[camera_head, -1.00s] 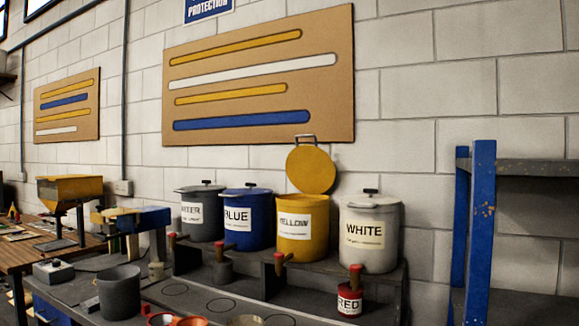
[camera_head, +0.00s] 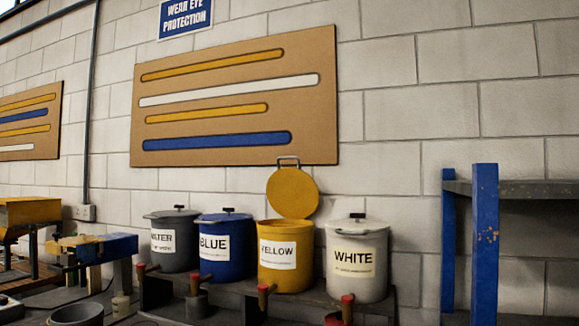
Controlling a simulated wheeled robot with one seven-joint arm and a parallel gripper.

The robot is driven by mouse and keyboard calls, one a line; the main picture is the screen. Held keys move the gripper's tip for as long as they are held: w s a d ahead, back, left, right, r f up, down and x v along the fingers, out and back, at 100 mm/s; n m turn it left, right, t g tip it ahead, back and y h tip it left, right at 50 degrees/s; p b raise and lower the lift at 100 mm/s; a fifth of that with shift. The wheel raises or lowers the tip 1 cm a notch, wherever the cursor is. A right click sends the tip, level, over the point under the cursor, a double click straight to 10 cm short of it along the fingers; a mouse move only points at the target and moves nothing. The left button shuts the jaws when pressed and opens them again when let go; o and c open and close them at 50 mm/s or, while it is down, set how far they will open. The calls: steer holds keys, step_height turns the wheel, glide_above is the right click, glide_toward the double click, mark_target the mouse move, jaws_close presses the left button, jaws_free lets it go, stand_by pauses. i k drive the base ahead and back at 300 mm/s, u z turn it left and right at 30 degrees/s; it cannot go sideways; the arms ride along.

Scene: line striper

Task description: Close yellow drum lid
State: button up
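The yellow drum (camera_head: 285,258) stands on a dark raised shelf, between the blue drum and the white drum. It has a white label reading YELLOW. Its round yellow lid (camera_head: 292,194) stands open, tilted up at the back of the drum against the wall side. A metal handle (camera_head: 288,161) shows at the top of the lid. My gripper is not in view.
The blue drum (camera_head: 226,251), the grey water drum (camera_head: 174,247) and the white drum (camera_head: 357,262) are closed. Red-topped taps (camera_head: 347,300) stick out in front. A blue-posted rack (camera_head: 484,240) stands at right. The wall above the drums carries a striped board (camera_head: 235,105).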

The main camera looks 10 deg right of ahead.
mark_target(292, 193)
steer(key=u, duration=2.05)
steer(key=i, duration=1.6)
steer(key=z, duration=2.55)
